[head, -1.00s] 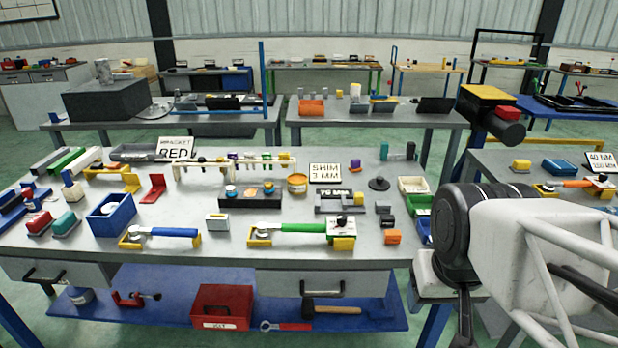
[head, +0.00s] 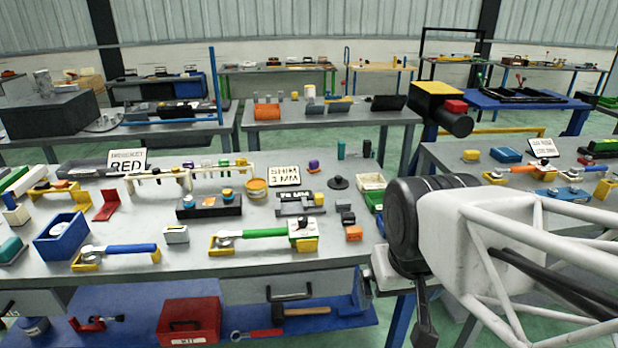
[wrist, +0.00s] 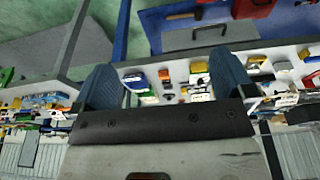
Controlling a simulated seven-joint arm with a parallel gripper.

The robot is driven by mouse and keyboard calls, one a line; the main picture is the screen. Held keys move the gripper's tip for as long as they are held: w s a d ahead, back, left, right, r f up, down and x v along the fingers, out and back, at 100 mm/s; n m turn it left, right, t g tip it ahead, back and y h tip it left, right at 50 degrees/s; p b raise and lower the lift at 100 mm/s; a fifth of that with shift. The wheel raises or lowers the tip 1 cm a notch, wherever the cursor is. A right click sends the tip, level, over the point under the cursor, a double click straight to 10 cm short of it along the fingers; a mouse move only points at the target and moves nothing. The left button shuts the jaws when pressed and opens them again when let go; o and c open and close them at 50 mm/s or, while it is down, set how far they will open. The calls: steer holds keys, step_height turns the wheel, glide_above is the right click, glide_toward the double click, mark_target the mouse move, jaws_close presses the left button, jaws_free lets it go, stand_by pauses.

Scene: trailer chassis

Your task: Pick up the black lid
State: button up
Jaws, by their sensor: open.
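The black lid (head: 338,182) looks like a dark round disc with a small knob. The bench is well beyond the fingertips. In the head view my arm is at the right, beside the bench's right end, apart from the lid.
A white bin (head: 371,182) stands right of the lid, and a purple part (head: 314,167) left of it. The SHIM sign (head: 285,176) and an orange-rimmed tin (head: 257,188) are further left. A grey fixture (head: 300,204) and an orange block (head: 354,233) are nearer the front.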

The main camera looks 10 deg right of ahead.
steer(key=w+r+n, duration=0.2)
steer(key=w+r, duration=0.1)
steer(key=w, duration=0.6)
steer(key=w+r+n, duration=0.1)
steer(key=w+r, duration=0.2)
steer(key=w, duration=0.5)
steer(key=n+g+y, duration=0.1)
steer(key=n+g, duration=0.1)
steer(key=n, duration=0.8)
glide_above(341, 177)
steer(key=f, duration=2)
steer(key=shift+s+f, duration=0.25)
steer(key=shift+s, duration=0.05)
steer(key=shift+w+d+f+n, duration=0.15)
steer(key=shift+w+f+n, duration=0.25)
steer(key=shift+w+f, duration=0.1)
